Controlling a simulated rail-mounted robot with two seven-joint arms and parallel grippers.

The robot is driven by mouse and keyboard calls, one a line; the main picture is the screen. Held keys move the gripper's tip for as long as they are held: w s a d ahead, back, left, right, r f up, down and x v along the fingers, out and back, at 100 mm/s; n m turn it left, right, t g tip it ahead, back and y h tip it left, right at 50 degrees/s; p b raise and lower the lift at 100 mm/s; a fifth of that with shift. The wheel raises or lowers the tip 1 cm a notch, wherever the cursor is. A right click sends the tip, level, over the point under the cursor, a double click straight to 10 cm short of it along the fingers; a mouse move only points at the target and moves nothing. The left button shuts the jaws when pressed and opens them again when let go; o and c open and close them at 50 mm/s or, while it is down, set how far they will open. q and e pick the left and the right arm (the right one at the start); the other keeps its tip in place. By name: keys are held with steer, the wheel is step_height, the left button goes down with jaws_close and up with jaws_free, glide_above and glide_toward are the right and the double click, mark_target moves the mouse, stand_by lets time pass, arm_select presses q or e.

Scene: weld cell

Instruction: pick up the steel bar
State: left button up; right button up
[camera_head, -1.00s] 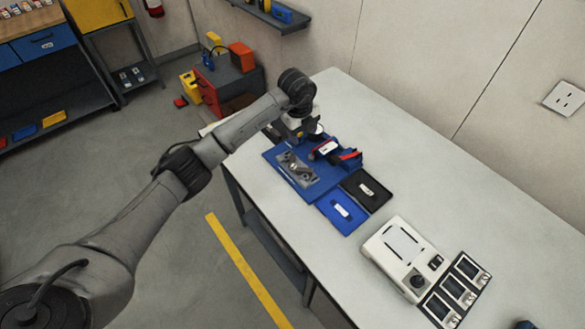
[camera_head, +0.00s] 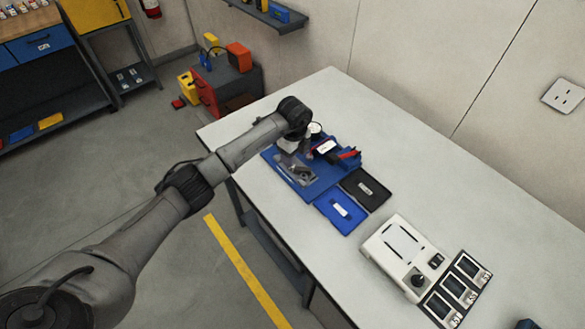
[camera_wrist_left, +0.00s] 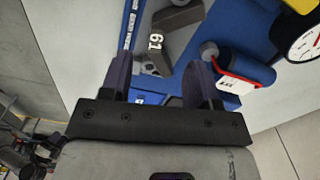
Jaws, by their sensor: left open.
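My left gripper (camera_head: 292,150) is over the blue fixture (camera_head: 311,192) on the table, pointing down. In the left wrist view my left gripper (camera_wrist_left: 162,80) has its two dark fingers apart, with nothing visible held between them. A grey metal bar-like piece marked 61 (camera_wrist_left: 178,18) lies just beyond the fingertips, on a lighter steel plate on the blue fixture (camera_wrist_left: 235,45). I take this piece for the steel bar, though its full shape is not clear. In the head view the plate (camera_head: 301,171) shows beside the gripper, and the arm hides part of it. My right gripper is not in view.
A red-and-blue clamp (camera_wrist_left: 245,70) and a round dial (camera_wrist_left: 305,40) stand close to the right finger. A blue tray (camera_head: 327,213), a black tray (camera_head: 375,198) and a white control box (camera_head: 392,262) are nearer on the table.

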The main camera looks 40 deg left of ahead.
arm_select(q)
steer(key=shift+a+f+b, duration=0.1)
steer(key=shift+f+b, duration=0.2)
steer(key=shift+f, duration=2.35)
steer(key=shift+c, duration=0.5)
jaws_close()
